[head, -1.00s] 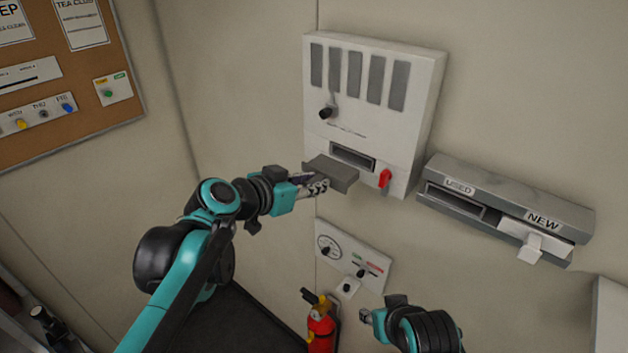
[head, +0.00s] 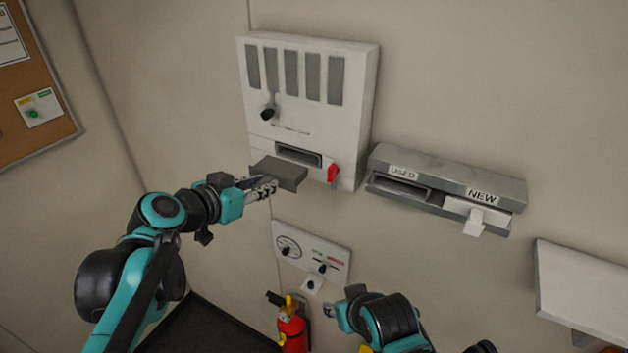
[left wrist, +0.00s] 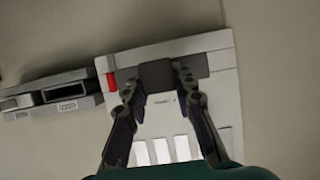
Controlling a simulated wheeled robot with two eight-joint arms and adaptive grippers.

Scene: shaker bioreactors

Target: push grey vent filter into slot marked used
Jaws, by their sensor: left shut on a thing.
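The grey vent filter (head: 279,174) is a flat dark grey block. My left gripper (head: 262,187) is shut on it and holds it in front of the open slot of the white wall unit. In the left wrist view the filter (left wrist: 160,75) sits between the two fingers (left wrist: 158,85). The slot marked USED (head: 400,188) is an open dark recess in the left half of a grey wall holder, to the right of the white unit. It also shows at the left of the left wrist view (left wrist: 68,92). My right gripper (head: 330,310) is low in the head view; its fingers are too small to read.
The white wall unit (head: 352,75) has a red lever (head: 333,173) beside its slot. A white block with a handle (head: 477,215) fills the slot marked NEW. A gauge panel (head: 312,256) and a fire extinguisher (head: 292,328) are below. A white box (head: 585,285) juts out at the right.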

